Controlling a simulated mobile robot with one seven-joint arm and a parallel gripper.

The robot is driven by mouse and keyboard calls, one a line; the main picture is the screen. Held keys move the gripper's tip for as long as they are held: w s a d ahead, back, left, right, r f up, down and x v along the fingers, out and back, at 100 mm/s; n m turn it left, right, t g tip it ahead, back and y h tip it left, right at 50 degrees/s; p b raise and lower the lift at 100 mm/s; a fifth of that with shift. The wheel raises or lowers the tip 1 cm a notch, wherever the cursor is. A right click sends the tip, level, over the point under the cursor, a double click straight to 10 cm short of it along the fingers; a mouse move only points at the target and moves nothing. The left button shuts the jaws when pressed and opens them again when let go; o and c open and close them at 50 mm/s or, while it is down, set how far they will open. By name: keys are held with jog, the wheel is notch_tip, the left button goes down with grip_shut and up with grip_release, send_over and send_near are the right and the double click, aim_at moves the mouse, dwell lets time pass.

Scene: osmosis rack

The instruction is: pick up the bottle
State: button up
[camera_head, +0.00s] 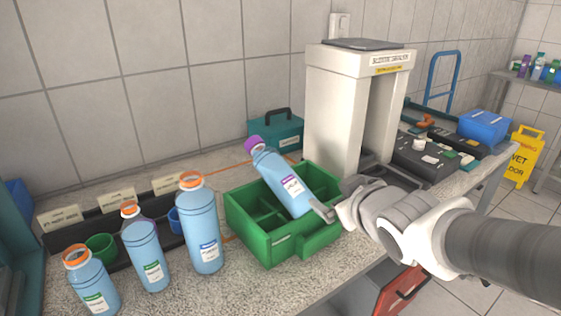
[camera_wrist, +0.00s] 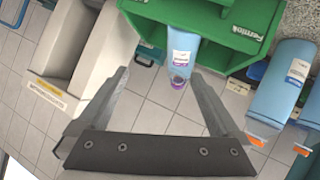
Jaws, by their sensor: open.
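A blue bottle with a purple cap (camera_head: 280,180) leans tilted in the green compartment tray (camera_head: 262,250), its cap toward the upper left. My gripper (camera_head: 322,211) is beside the bottle's lower right end in the head view. In the wrist view my gripper (camera_wrist: 160,76) is open, and the bottle lies beyond the fingertips, nearer the right finger. Nothing is between the jaws. I cannot tell whether a finger touches the bottle.
Three blue bottles with orange caps, a short one (camera_head: 92,284), a middle one (camera_head: 144,250) and a tall one (camera_head: 198,225), stand left of the tray. A white machine (camera_head: 335,110) stands behind it. A teal case (camera_head: 275,133) is at the back.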

aim_at(291, 186)
jog(key=w+a+f+b, duration=0.1)
jog(key=w+a+f, duration=0.1)
jog(key=w, duration=0.2)
jog(key=w+a+f+n+y+b, duration=0.1)
jog(key=w+a+f, duration=0.1)
jog(key=w+a, duration=0.1)
jog(key=w+a+f+n+y+b, duration=0.1)
jog(key=w+a+f, duration=0.2)
jog(key=w, duration=0.1)
jog(key=shift+w+t, duration=0.3)
jog(key=shift+w, duration=0.1)
jog(key=shift+f+b+x, duration=0.2)
jog(key=shift+b+x, duration=0.6)
jog(key=shift+x, duration=1.75)
jog(key=shift+c, duration=0.2)
grip_shut()
jog(key=shift+r, duration=0.2)
